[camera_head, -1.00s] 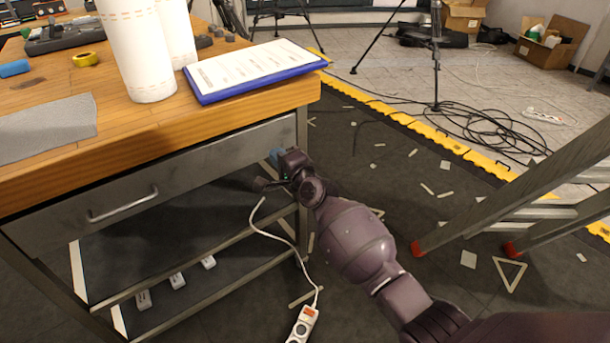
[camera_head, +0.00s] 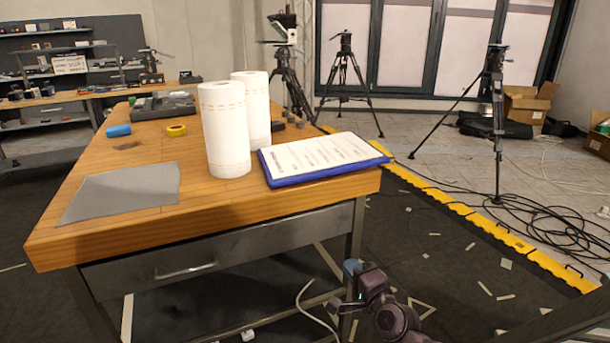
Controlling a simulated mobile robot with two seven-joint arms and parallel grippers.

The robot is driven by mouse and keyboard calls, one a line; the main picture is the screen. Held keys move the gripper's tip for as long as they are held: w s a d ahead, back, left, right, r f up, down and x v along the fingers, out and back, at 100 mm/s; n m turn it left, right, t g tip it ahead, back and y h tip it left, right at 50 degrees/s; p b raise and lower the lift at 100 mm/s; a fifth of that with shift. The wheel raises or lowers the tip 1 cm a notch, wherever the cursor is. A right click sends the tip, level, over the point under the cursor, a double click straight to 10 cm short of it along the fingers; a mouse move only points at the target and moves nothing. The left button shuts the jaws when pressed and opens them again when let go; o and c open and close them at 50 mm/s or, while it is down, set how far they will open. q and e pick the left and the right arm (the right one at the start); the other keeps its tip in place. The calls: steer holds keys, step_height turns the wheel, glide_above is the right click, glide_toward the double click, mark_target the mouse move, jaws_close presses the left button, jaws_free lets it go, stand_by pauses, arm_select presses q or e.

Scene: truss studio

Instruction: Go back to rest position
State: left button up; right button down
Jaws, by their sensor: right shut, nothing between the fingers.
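My right gripper (camera_head: 340,307) is low at the bottom of the view, beside the front right leg of the wooden workbench (camera_head: 110,225). It is shut and holds nothing. My dark purple right wrist shows just right of it, cut off by the lower edge. A small blue piece shows beside the wrist; I cannot tell what it belongs to. My left gripper is not in view.
On the bench are two paper rolls (camera_head: 224,135), a blue clipboard (camera_head: 375,161), a grey cloth (camera_head: 120,193) and yellow tape (camera_head: 176,130). A white cable (camera_head: 312,314) hangs near the gripper. Tripods and black cables (camera_head: 530,215) are at right.

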arm_select(q)
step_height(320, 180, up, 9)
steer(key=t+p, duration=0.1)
steer(key=p, duration=1)
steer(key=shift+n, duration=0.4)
arm_select(e)
steer(key=s+d+f+n+g+h, duration=0.1)
steer(key=s+d+n, duration=0.3)
steer(key=s, duration=1.1)
steer(key=s+d+f+n+g+h, duration=0.1)
steer(key=s+d+n+g+h, duration=0.2)
steer(key=s, duration=1.3)
steer(key=s+d+f+n+g+h, duration=0.1)
steer(key=s+d+n, duration=0.4)
steer(key=s, duration=1)
steer(key=n+h, duration=0.1)
steer(key=n, duration=0.1)
steer(key=shift+s+n+g, duration=0.3)
steer(key=shift+n+g, duration=0.1)
